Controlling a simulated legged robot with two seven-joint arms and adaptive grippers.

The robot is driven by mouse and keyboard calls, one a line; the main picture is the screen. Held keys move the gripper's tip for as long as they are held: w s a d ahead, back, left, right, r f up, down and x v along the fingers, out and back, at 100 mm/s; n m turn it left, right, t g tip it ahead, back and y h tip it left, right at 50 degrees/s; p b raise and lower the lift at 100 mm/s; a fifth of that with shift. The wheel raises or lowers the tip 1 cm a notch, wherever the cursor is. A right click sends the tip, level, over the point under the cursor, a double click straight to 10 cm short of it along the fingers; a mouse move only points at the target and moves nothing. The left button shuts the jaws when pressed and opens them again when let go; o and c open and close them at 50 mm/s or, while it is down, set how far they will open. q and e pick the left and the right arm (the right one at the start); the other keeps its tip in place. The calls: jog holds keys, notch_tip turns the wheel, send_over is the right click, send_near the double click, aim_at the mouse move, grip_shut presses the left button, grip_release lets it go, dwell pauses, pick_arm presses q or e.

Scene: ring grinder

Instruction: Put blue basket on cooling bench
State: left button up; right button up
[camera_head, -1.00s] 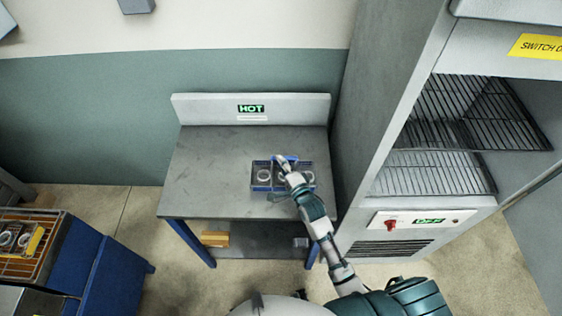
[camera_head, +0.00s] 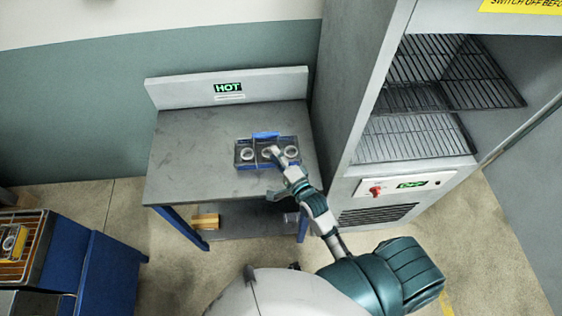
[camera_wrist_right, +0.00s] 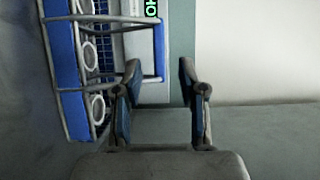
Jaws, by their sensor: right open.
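The blue basket (camera_head: 257,157) holds three pale rings and rests on the grey top of the bench (camera_head: 185,165) marked HOT, toward its right side. Its blue handle (camera_head: 266,135) shows at the far side of the basket. My left gripper is not in view.
A tall oven cabinet (camera_head: 350,95) with wire shelves and a red switch stands close to the bench's right. A blue cart (camera_head: 105,275) with a wire rack and rings is at the lower left. The bench's left half is clear. A yellow block (camera_head: 205,221) lies on the lower shelf.

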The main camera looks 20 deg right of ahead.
jog(key=shift+s+d, duration=0.2)
jog(key=shift+s, duration=0.7)
jog(key=shift+s+d, duration=0.2)
jog(key=shift+s, duration=0.65)
